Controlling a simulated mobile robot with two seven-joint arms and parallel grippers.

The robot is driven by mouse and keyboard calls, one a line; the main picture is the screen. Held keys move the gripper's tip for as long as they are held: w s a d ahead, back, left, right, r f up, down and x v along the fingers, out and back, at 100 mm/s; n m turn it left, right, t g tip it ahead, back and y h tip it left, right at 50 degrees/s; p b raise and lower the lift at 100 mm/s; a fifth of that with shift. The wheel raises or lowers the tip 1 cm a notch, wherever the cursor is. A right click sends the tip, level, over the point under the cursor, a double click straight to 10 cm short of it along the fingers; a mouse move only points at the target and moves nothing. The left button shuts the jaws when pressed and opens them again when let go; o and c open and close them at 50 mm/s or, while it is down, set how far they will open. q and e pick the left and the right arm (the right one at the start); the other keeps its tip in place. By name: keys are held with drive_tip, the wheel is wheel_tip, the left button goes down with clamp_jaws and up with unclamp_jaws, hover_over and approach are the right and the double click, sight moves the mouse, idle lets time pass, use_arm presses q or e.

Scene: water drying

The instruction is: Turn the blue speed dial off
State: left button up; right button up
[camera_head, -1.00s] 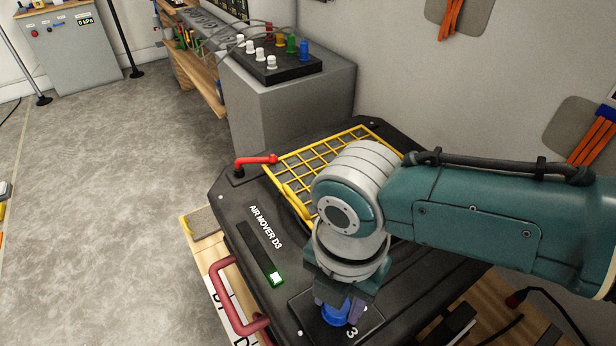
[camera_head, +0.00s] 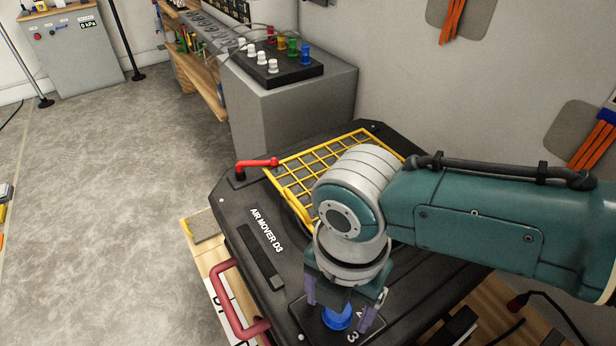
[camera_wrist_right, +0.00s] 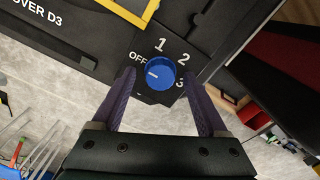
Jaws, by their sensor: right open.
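The blue speed dial (camera_head: 337,318) sits on a black panel at the near end of the air mover (camera_head: 290,235). In the right wrist view the dial (camera_wrist_right: 158,77) is seen face on, with the labels OFF, 1, 2 and 3 around it. Its white mark is on the left side, pointing roughly toward OFF. My right gripper (camera_head: 339,306) is over the dial with its fingers spread. In the wrist view the gripper (camera_wrist_right: 162,80) has one purple finger on each side of the dial, with visible gaps. My left gripper is out of view.
A yellow grille (camera_head: 310,170), a red lever (camera_head: 257,163) and a dark red handle (camera_head: 232,305) are on the air mover. A grey cabinet (camera_head: 295,105) with a box of coloured knobs (camera_head: 280,68) stands behind.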

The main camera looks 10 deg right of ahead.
wheel_tip(320, 180, up, 10)
drive_tip(key=p, duration=0.3)
idle(0.4)
